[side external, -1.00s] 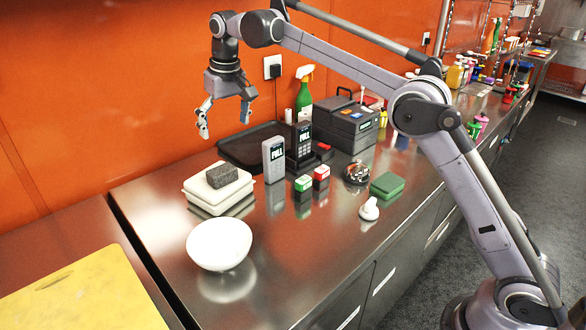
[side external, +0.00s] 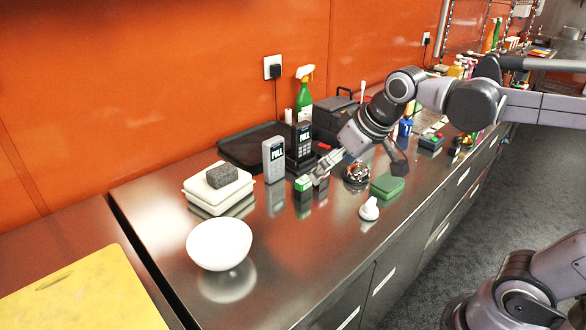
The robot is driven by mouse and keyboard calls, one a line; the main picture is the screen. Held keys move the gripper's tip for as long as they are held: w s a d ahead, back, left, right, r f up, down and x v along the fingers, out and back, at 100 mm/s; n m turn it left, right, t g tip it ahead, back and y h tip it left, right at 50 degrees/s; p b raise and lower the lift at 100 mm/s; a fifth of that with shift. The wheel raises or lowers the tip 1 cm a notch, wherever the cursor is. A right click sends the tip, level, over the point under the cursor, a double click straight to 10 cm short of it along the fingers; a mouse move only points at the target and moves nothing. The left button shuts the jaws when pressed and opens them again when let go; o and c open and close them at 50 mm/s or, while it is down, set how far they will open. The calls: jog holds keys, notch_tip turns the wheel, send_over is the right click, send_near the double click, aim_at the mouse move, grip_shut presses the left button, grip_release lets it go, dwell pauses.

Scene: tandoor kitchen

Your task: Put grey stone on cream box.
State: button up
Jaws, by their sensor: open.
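The dark grey stone (side external: 222,175) rests on top of the cream box (side external: 211,195), which sits on the steel counter at the left. My gripper (side external: 310,184) is open, low over the counter, well to the right of the stone and the box. Its fingers are close to a small green-and-white box (side external: 302,183); I cannot tell whether they touch it. The arm partly hides the red box beside it.
A white bowl (side external: 219,244) stands in front of the cream box. A green block (side external: 387,187) and white knob (side external: 369,210) lie at right. The front middle counter is clear.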

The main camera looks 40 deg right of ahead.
jog(key=s+d+f+t, duration=0.1)
jog(key=s+f, duration=0.6)
